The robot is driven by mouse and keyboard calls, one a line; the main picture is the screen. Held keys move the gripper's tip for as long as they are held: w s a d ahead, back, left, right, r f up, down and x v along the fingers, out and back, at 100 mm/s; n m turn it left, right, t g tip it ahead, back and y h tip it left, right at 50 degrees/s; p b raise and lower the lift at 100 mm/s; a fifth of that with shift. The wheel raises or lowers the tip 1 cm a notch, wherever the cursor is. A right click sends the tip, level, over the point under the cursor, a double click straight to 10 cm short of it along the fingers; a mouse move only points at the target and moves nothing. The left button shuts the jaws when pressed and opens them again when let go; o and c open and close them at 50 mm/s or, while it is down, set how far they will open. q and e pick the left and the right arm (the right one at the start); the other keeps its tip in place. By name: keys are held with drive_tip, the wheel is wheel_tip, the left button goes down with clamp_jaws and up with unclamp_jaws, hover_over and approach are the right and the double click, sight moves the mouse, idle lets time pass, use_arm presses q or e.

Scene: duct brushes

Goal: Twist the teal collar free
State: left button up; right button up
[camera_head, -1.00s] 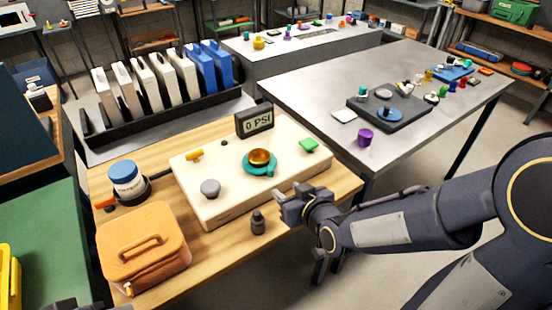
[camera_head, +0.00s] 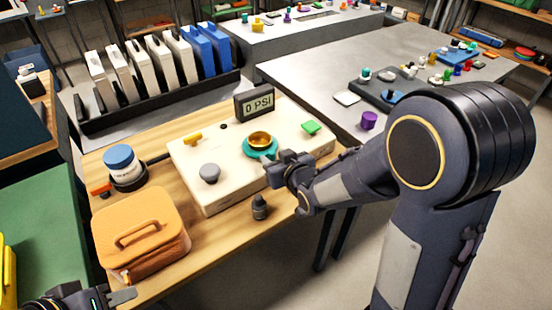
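The teal collar (camera_head: 262,151) sits around the base of a round brass piece (camera_head: 260,139) on a cream board (camera_head: 205,195) on the wooden table. My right gripper (camera_head: 275,163) is at the collar's near right side, very close to it. I cannot tell whether it touches the collar, and its fingers are too small and dark to show open or shut. My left gripper (camera_head: 122,297) is at the bottom left edge, partly cut off, far from the collar. Its opening is not clear.
A small dark bottle (camera_head: 260,207) stands in front. An orange case (camera_head: 142,235) and a blue-lidded jar (camera_head: 121,165) stand left.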

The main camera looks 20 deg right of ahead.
drive_tip(key=shift+c, duration=0.4)
clamp_jaws()
